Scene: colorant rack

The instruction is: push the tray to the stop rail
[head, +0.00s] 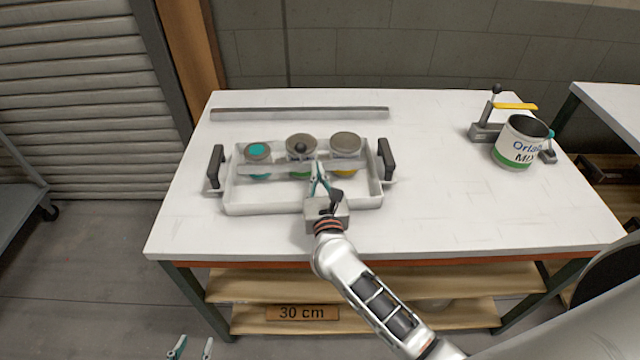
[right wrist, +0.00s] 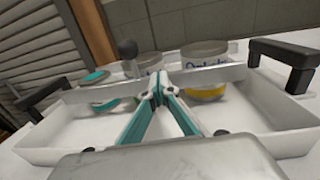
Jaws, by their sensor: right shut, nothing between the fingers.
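The white tray (head: 262,208) with two black handles stands on the table, with a crossbar over its middle. It also shows in the right wrist view (right wrist: 75,128). Three round cans stand behind the crossbar: one teal-topped (head: 258,151), one with a dark knob in front of its top (head: 301,139), one yellow-banded (head: 346,143). The grey stop rail (head: 300,113) lies behind the tray, with a strip of bare table between. My right gripper (head: 318,166) is shut and empty, its tips at the crossbar's front face; contact is unclear. My left gripper (head: 192,346) is open, low at the bottom edge.
The white table (head: 440,210) is clear to the right of the tray. A paint can (head: 514,150) and a clamp-like device with a yellow handle (head: 487,130) stand at the back right. A wooden shelf with a "30 cm" sign (head: 302,313) is below.

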